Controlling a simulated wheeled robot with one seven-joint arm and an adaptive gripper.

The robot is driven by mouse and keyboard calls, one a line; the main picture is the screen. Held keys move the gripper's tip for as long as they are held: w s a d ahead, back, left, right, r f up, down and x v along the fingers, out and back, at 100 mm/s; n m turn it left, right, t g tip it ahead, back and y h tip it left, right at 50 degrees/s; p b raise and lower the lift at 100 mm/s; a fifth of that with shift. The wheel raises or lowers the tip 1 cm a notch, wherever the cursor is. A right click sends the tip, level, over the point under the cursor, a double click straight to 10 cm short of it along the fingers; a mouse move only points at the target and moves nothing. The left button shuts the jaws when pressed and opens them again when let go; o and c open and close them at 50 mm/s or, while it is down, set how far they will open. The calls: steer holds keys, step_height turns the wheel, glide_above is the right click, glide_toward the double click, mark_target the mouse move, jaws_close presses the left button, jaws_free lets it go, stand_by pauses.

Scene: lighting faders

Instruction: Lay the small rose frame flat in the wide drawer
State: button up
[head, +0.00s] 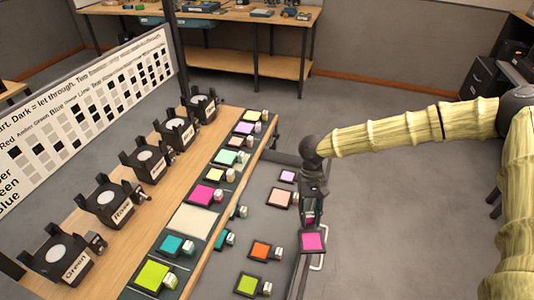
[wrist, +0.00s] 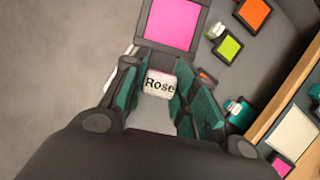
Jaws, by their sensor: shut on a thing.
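My gripper (head: 311,215) is shut on the tag of the rose frame (head: 313,241), a small square with a bright pink pane and dark border. In the wrist view the tag reading "Rose" (wrist: 160,84) sits between the two teal finger pads, and the pane (wrist: 172,22) extends beyond them. The wide drawer (head: 283,222) is pulled out from the table. The held frame shows over the drawer's front edge, near its pale handle (head: 319,262). Its height above the drawer is hard to tell.
The drawer holds lavender (head: 287,176), peach (head: 281,197), orange (head: 260,250) and lime (head: 248,284) frames with tags. A row of frames, including a larger pink one (head: 206,194), lies on the tabletop edge. Labelled lamps (head: 112,203) stand behind. Bare drawer floor shows between frames.

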steer(key=w+a+r+m+t+y+p, duration=0.25)
steer(key=w+r+m, duration=0.35)
steer(key=m, duration=0.5)
steer(key=w+a+r+m+t+y+p, duration=0.15)
steer(key=w+r+m+t, duration=0.3)
steer(key=r+m, duration=0.5)
steer(key=shift+m+g, duration=0.4)
steer(key=shift+m, duration=0.25)
steer(key=shift+a+f+b, duration=0.1)
steer(key=shift+f+b, duration=8.5)
steer(key=shift+f, duration=7.5)
steer(key=shift+f, duration=0.9)
